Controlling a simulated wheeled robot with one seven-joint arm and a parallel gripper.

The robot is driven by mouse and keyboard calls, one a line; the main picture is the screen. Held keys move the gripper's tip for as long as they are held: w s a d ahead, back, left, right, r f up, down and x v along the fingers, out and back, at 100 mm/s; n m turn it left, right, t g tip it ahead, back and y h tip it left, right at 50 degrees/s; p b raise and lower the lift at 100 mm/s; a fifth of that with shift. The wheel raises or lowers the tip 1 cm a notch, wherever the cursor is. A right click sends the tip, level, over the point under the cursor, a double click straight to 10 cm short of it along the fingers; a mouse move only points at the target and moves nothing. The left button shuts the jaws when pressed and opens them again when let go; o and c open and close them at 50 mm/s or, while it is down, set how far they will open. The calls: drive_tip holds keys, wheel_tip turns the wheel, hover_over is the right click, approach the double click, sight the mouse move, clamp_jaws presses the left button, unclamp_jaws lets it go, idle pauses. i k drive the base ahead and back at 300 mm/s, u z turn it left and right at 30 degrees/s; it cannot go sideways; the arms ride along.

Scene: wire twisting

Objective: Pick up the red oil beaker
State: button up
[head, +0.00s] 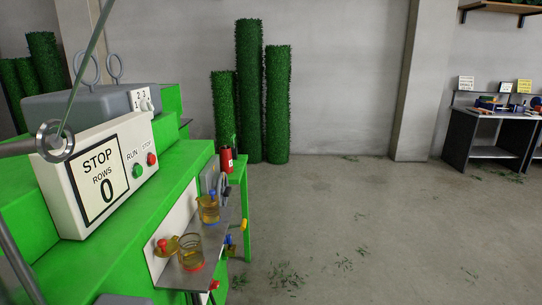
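A clear beaker of amber oil with a red ring at its base (190,254) stands upright on a small grey metal shelf (212,248) on the side of the green machine, in the lower middle of the head view. A red-topped brass fitting (163,246) sits just left of it. A second beaker of amber oil (208,211) stands farther back on the shelf, by a blue-topped fitting (212,193). My gripper is not in view.
The green machine (150,215) with a STOP panel (100,175) fills the left. A red container (226,161) stands on a green ledge behind the beakers. Open concrete floor (370,230) lies right of the shelf. A workbench (490,135) stands far right.

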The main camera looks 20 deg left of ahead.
sight(226, 164)
drive_tip(key=u, duration=0.1)
drive_tip(key=i, duration=1.15)
drive_tip(key=u, duration=0.8)
drive_tip(key=i, duration=0.7)
drive_tip(key=u, duration=0.5)
drive_tip(key=k, duration=0.45)
drive_tip(key=z, duration=1.7)
drive_tip(key=i, duration=0.6)
drive_tip(key=u, duration=0.3)
